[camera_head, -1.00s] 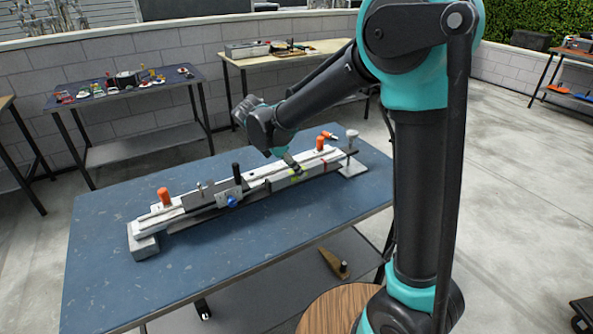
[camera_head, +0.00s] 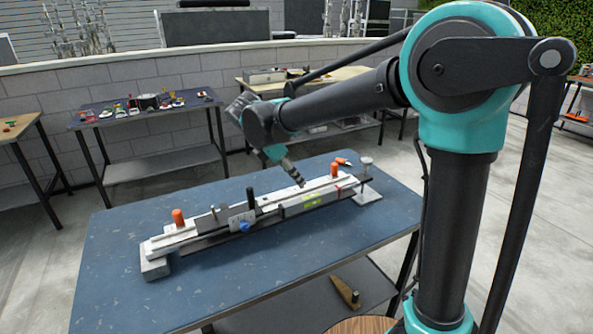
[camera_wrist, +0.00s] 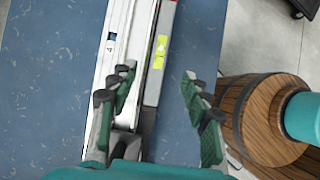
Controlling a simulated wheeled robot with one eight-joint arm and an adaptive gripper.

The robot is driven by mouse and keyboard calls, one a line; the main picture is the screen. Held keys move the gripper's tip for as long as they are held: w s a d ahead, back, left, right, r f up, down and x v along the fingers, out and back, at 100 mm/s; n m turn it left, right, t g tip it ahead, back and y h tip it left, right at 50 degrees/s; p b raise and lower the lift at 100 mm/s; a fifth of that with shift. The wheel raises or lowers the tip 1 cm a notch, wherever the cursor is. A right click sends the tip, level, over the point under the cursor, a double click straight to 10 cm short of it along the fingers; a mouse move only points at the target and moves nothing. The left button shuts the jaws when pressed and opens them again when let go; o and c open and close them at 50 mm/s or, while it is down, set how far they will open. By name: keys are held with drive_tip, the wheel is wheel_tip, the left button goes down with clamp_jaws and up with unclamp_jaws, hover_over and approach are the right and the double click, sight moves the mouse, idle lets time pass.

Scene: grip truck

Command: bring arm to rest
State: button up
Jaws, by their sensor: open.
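My gripper (camera_head: 295,176) is at the end of my raised arm, above the right half of a long grey rail fixture on the blue table (camera_head: 110,290). In the wrist view my gripper (camera_wrist: 160,95) has its green fingers spread wide, with nothing held between them. The fixture (camera_head: 190,231) stays on the table, with orange knobs, a black upright handle and a blue knob on it. A yellow-green level strip (camera_wrist: 160,50) on the fixture shows between and beyond the fingers in the wrist view.
A wooden barrel (camera_wrist: 255,120) stands beside the table at the right in the wrist view. A wooden piece (camera_head: 343,291) lies on the lower shelf. Side tables (camera_head: 150,113) with small items stand along the back wall.

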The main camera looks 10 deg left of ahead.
drive_tip(key=s+d+f+m+y, duration=0.1)
drive_tip(key=d+f+m, duration=0.15)
drive_tip(key=d, duration=0.35)
drive_tip(key=d+f+m+y, duration=0.1)
drive_tip(key=d+f+m, duration=0.1)
drive_tip(key=d+m, duration=0.3)
drive_tip(key=s+d+f+m+y, duration=0.1)
drive_tip(key=s+d+f+m, duration=0.5)
drive_tip(key=s+d+m, duration=0.1)
drive_tip(key=s+d+f+m+y, duration=0.2)
drive_tip(key=s+d+f+m, duration=0.4)
drive_tip(key=d+m, duration=0.4)
drive_tip(key=shift+s+d+f+t, duration=0.2)
drive_tip(key=shift+s+d+t, duration=0.2)
drive_tip(key=shift+s, duration=0.5)
